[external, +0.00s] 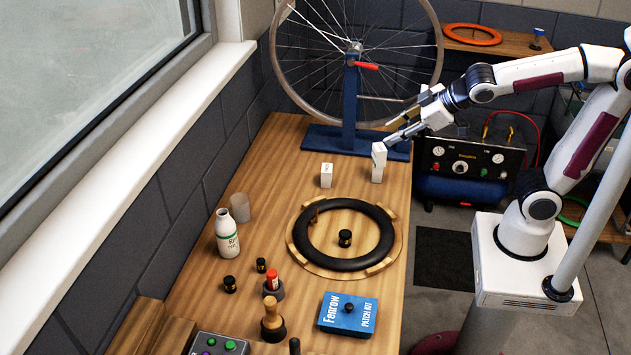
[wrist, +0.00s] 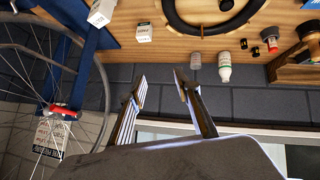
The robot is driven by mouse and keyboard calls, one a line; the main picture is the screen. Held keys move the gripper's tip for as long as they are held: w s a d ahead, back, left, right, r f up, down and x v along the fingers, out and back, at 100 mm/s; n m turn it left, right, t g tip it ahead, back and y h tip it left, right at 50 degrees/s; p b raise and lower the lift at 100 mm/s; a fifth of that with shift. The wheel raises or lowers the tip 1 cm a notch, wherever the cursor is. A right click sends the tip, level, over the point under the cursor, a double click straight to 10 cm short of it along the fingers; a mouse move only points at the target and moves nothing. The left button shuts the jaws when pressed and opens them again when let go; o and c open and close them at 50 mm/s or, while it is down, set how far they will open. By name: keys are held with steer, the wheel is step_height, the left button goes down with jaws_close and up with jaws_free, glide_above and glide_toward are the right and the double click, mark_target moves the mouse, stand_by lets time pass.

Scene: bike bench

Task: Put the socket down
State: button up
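My gripper (external: 388,132) is at the far right of the wooden bench, above and beside a tall white box (external: 378,165). In the wrist view its two fingers (wrist: 160,76) are spread apart with nothing between them. Small black round pieces with pale bands, which may be sockets, stand on the bench: one (external: 345,238) inside the black tyre ring, and two (external: 261,265) (external: 230,284) near the bottle. I cannot tell for sure which is the socket. They are well apart from my gripper.
A wheel (external: 300,75) stands in a blue stand (external: 350,105) behind my gripper. A smaller white box (external: 327,175), the black tyre ring (external: 300,232), a white bottle (external: 227,235), a clear cup (external: 240,208) and a blue patch kit (external: 335,318) are on the bench.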

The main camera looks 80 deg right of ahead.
steer(key=s+a+f+g+y, duration=0.1)
steer(key=s+a+f, duration=0.1)
steer(key=s, duration=0.7)
steer(key=s+a+f+g+y, duration=0.1)
steer(key=s+a+f+g, duration=0.1)
steer(key=s, duration=0.7)
steer(key=shift+s+a+f+m, duration=0.15)
steer(key=shift+a+f+m, duration=0.3)
steer(key=shift+a, duration=0.4)
steer(key=shift+o, duration=1.2)
